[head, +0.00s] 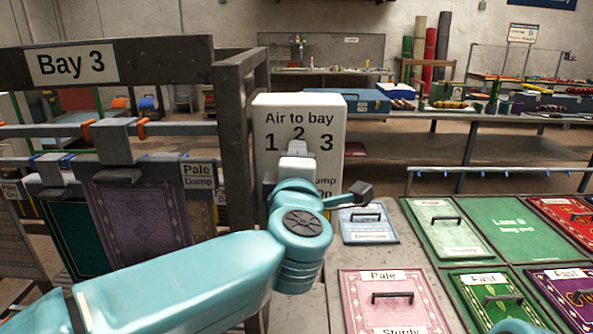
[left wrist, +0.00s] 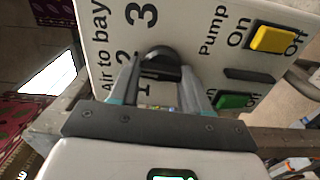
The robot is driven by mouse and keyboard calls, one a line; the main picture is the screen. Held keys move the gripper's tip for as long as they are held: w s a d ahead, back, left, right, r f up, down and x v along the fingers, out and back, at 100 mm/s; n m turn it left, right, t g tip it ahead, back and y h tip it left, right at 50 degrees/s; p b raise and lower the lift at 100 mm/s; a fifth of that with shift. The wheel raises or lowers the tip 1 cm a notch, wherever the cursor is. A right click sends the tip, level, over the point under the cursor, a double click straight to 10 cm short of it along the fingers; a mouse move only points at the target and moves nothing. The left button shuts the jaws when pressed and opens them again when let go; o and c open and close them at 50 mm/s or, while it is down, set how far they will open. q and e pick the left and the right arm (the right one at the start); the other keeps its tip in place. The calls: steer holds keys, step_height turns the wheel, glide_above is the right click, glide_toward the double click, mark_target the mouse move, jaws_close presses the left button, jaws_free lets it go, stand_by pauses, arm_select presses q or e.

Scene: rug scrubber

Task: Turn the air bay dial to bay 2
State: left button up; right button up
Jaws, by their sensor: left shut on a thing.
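The white control box (head: 262,195) stands ahead, labelled "Air to bay" with the numbers 1, 2 and 3. In the left wrist view, the dark air bay dial (left wrist: 160,57) sits beside these numbers, which appear turned sideways. My left gripper (left wrist: 158,88) is shut on the dial, one finger on each side of its grip. In the head view, my left gripper (head: 297,150) and wrist cover the dial just below the 2. I cannot tell which number its pointer marks. My right gripper is not in view.
A metal frame with a Bay 3 sign (head: 72,63) and hanging rugs stands left. Rug panels such as the pink one (head: 365,300) lie at lower right.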

arm_select(q)
steer(key=shift+n, duration=0.3)
steer(key=o, duration=1.1)
steer(key=shift+c, duration=0.2)
steer(key=s+b, duration=0.3)
steer(key=s, duration=1.3)
steer(key=shift+s, duration=0.15)
steer(key=shift+s, duration=0.1)
